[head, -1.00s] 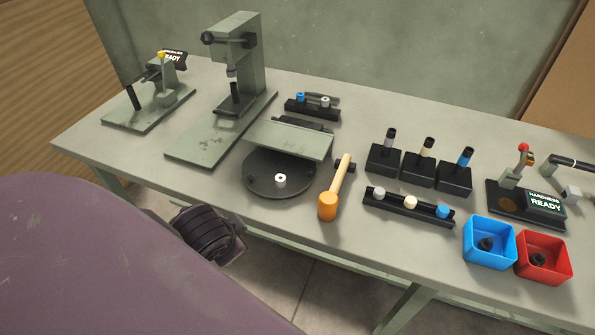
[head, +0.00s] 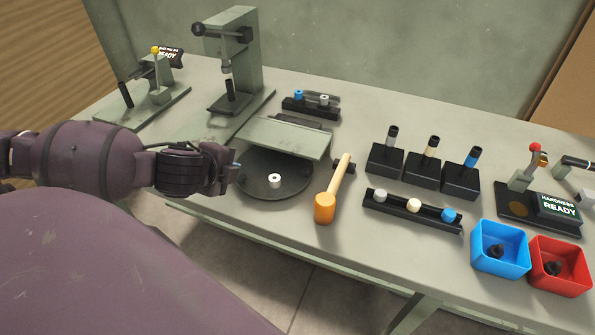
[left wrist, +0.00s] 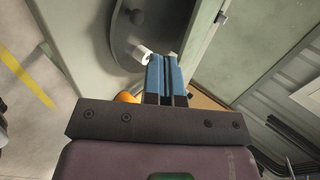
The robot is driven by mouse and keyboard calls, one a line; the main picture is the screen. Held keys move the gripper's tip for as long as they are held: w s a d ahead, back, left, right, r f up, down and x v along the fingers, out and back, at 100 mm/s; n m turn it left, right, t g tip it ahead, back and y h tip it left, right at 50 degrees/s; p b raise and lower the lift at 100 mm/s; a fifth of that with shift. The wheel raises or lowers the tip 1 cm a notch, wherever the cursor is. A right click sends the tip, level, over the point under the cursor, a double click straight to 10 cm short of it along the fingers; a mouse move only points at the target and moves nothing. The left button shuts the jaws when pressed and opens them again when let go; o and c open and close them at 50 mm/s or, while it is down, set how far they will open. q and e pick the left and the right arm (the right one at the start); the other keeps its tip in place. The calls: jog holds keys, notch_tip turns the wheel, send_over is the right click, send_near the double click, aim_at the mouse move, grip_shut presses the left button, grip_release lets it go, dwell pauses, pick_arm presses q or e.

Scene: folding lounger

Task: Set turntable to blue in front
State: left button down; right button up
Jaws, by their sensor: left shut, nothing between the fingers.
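The turntable (head: 262,187) is a dark round disc on the bench, its rear part hidden under a grey-green cover plate (head: 285,138). A white ring-shaped piece (head: 274,181) stands on its exposed front part. No blue piece shows on the exposed part. My left gripper (head: 236,172) is at the disc's left edge, shut and empty; I cannot tell whether it touches the disc. In the left wrist view its blue fingers (left wrist: 166,75) are together, with the white piece (left wrist: 141,53) and the dark disc (left wrist: 128,30) just beyond them. My right gripper is in neither view.
An orange mallet (head: 326,205) lies right of the turntable. A small rack (head: 311,106) behind holds a blue and a white piece. A press (head: 238,60) stands behind left. Blue (head: 500,267) and red (head: 563,283) bins stand at front right.

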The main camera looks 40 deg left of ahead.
pick_arm(q)
jog(key=w+m+h, duration=0.1)
jog(key=m, duration=0.1)
jog(key=m+h, duration=0.4)
jog(key=h, duration=0.1)
send_near(303, 172)
jog(key=b+x, duration=0.1)
jog(key=b, duration=0.1)
jog(key=b+x, duration=0.4)
jog(key=shift+s+a+f, duration=0.1)
jog(key=shift+s+f, duration=0.1)
jog(key=shift+f, duration=0.3)
jog(key=shift+w+d+f+b, duration=0.1)
jog(key=shift+w+d+b, duration=0.05)
jog(key=shift+w, duration=0.35)
jog(key=shift+w+d+f+b, duration=0.1)
jog(key=shift+w+d+b, duration=0.1)
jog(key=shift+w, duration=0.3)
jog(key=shift+r, duration=0.1)
